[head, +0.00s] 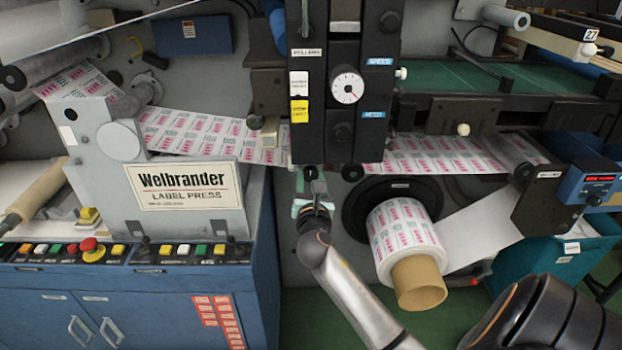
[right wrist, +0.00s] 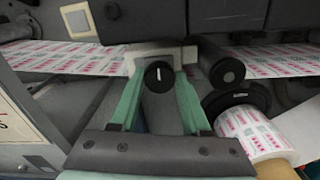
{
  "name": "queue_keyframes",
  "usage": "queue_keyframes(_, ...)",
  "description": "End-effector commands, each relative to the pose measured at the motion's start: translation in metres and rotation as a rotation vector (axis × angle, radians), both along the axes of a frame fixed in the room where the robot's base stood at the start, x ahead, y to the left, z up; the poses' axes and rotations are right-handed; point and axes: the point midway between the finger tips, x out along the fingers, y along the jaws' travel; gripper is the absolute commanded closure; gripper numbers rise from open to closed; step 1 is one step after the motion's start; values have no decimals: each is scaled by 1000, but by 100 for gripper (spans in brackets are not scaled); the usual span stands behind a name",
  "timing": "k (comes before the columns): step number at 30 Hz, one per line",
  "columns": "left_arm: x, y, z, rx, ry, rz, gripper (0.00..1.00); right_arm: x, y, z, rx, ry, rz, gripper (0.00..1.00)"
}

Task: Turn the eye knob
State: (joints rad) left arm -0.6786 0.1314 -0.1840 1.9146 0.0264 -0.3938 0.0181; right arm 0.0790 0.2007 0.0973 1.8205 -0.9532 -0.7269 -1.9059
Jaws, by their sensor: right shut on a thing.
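The eye knob (right wrist: 158,75) is a small round black knob with a white pointer mark that stands nearly upright. It sits in front of a pale block just below the printed web. In the head view it is a small dark shape (head: 310,171) under the black column, partly hidden by my gripper. My right gripper (head: 312,188) reaches up to it from below. In the right wrist view its green fingers (right wrist: 159,84) stand on both sides of the knob and are shut on it. My left gripper is not in view.
The printed web (head: 220,135) runs across just above the knob. The black column (head: 340,80) with a dial hangs over it. A label roll (head: 405,228) on a cardboard core sticks out close to the right of my arm. The Welbrander panel (head: 190,188) stands to the left.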

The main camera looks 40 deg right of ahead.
Motion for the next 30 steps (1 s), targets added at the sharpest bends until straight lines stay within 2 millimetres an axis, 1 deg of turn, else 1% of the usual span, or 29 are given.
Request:
queue_keyframes(1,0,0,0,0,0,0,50,0,0,0,0,0,0,84)
queue_keyframes(5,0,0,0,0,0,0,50,0,0,0,0,0,0,99)
queue_keyframes(6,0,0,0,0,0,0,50,0,0,0,0,0,0,100)
queue_keyframes(14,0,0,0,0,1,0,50,0,0,0,10,-7,0,100)
queue_keyframes(20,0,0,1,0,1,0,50,0,0,0,63,-54,1,100)
queue_keyframes(30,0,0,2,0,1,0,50,-1,-1,0,273,-231,0,100)
